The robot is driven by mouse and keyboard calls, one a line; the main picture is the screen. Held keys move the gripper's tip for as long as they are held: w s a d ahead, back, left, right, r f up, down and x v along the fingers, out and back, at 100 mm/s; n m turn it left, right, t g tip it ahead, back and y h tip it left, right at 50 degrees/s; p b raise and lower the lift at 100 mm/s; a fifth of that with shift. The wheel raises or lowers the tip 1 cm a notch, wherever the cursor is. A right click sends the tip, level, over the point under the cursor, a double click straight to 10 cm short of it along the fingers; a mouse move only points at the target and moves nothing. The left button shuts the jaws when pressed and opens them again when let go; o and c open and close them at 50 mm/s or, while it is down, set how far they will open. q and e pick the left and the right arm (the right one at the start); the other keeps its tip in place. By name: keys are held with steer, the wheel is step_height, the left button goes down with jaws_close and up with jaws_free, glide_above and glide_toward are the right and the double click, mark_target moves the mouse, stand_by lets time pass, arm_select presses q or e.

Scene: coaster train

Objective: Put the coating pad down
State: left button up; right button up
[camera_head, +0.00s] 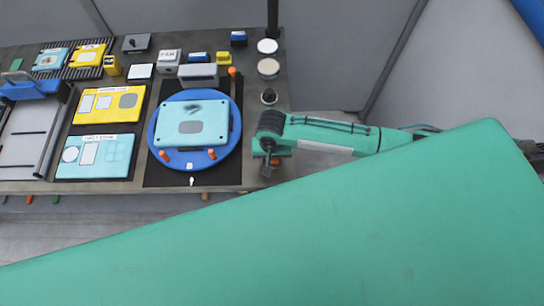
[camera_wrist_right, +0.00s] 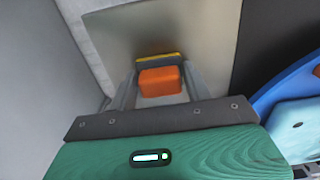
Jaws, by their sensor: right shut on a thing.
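The coating pad (camera_wrist_right: 160,83) shows in the right wrist view as an orange block with a yellow strip along its far edge. My right gripper (camera_wrist_right: 155,92) is shut on it, with one grey finger on each side. In the head view my right gripper (camera_head: 268,168) hangs at the right front part of the table (camera_head: 220,190), and a bit of orange shows beside it. Bare grey table surface lies behind the pad in the wrist view. I cannot tell whether the pad touches it. My left gripper is not in view.
A blue round turntable (camera_head: 233,140) holding a light blue plate (camera_head: 205,120) with a dark smear stands left of my right gripper. Yellow and light blue boards lie farther left.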

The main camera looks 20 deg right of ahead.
steer(key=o, duration=0.9)
steer(key=shift+f, duration=0.15)
step_height(320, 180, up, 12)
steer(key=shift+r+b, duration=0.2)
steer(key=shift+b, duration=1)
steer(key=shift+a, duration=0.1)
